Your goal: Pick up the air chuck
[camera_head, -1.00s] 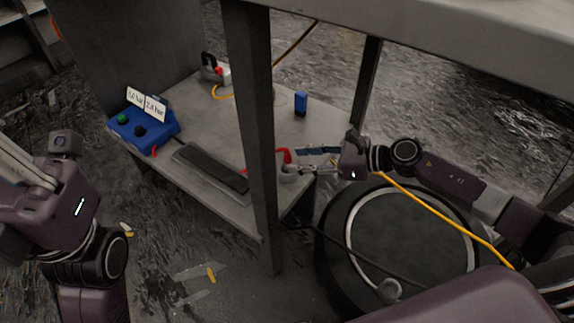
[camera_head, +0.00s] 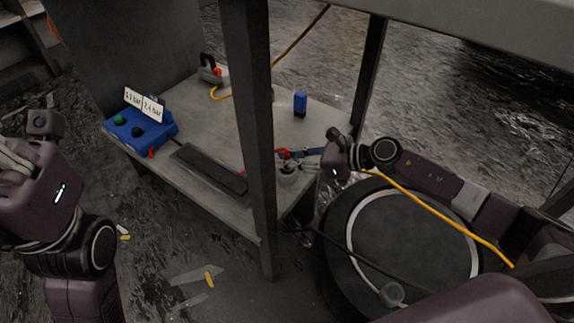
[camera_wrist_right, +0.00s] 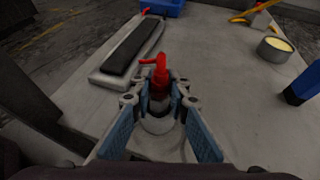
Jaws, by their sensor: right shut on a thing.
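The red air chuck (camera_head: 284,154) is at the right front part of the low grey shelf, just right of the dark post. In the right wrist view its red body and lever (camera_wrist_right: 160,72) stick up between my fingertips. My right gripper (camera_head: 290,162) reaches in from the right. Its fingers (camera_wrist_right: 161,92) are closed around the chuck's lower part, which they largely hide. My left gripper (camera_head: 18,160) is at the left picture edge, away from the shelf and partly cut off. Its jaw state is unclear.
A blue box (camera_head: 140,130) with white labels stands on the shelf's left, with a dark pad (camera_head: 208,168) near the front. A blue bottle (camera_head: 300,104) and a grey-red tool (camera_head: 210,70) stand farther back. The dark post (camera_head: 252,110) rises left of my right gripper.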

